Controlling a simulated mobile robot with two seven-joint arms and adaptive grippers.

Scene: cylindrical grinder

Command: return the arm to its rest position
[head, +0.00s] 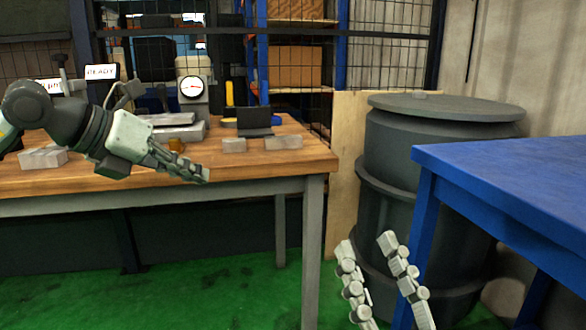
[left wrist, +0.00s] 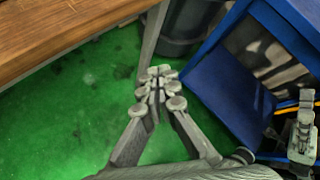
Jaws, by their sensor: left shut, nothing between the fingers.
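My left gripper (head: 203,175) reaches in from the left in the head view, in front of the wooden bench's front part. Its fingers are together and empty. In the left wrist view its fingertips (left wrist: 158,73) meet, with green floor behind them and the bench edge to the left. My right gripper (head: 367,242) points up at the bottom of the head view, between the bench and the blue table. Its two fingers stand apart with nothing between them. Most of my right arm is out of the head view.
The wooden bench (head: 262,170) carries metal blocks (head: 283,142), a dial gauge (head: 192,87) and a small dark stand (head: 254,121). A grey drum (head: 390,150) stands behind my right gripper. A blue table (head: 510,175) is at the right. Green floor (head: 215,285) is clear between.

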